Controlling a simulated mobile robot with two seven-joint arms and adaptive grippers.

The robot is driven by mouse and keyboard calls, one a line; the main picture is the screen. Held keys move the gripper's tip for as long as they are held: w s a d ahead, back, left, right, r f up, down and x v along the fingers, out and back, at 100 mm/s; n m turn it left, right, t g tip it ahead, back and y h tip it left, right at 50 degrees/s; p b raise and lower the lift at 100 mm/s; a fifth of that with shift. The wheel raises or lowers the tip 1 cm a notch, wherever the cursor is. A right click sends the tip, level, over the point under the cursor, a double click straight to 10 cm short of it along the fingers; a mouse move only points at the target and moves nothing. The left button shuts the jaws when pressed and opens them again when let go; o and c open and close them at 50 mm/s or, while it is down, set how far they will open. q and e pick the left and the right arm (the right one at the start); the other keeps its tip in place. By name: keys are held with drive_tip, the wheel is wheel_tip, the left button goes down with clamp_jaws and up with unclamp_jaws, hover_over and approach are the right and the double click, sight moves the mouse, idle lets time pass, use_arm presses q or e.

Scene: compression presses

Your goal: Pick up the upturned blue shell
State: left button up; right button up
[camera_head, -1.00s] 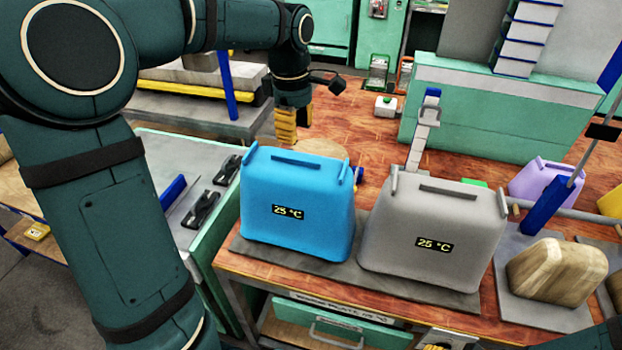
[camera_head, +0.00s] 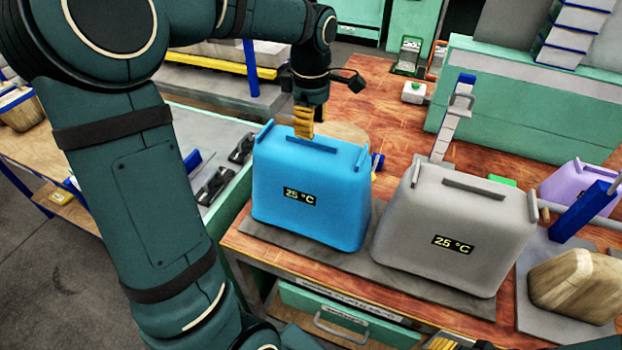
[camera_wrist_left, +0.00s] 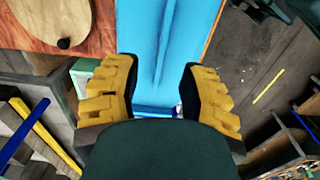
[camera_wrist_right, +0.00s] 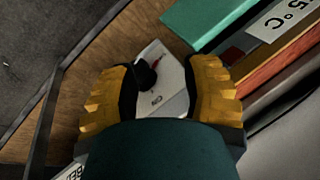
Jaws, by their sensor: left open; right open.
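The blue shell (camera_head: 300,208) stands on a dark mat on the wooden bench, with a 25 °C display on its front and a handle bar on top. My left gripper (camera_head: 303,122) points down at the shell's top from behind it. In the left wrist view the open yellow fingers (camera_wrist_left: 163,85) have the blue shell (camera_wrist_left: 168,40) in the gap between them; I cannot tell if they touch it. My right gripper (camera_wrist_right: 160,85) is open and empty, low by the bench front, where only a bit of it (camera_head: 440,344) shows in the head view.
A grey shell (camera_head: 455,225) with the same display stands close to the right of the blue one. A wooden block (camera_head: 578,288) and a purple shell (camera_head: 575,190) are farther right. A green drawer (camera_head: 345,312) is below. A white panel (camera_wrist_right: 165,85) lies below the right gripper.

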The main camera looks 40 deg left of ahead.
use_arm(q)
wheel_tip(320, 180, down, 4)
drive_tip(key=shift+f+b, duration=0.2)
drive_tip(key=shift+b, duration=0.25)
drive_tip(key=shift+s, duration=0.1)
clamp_jaws()
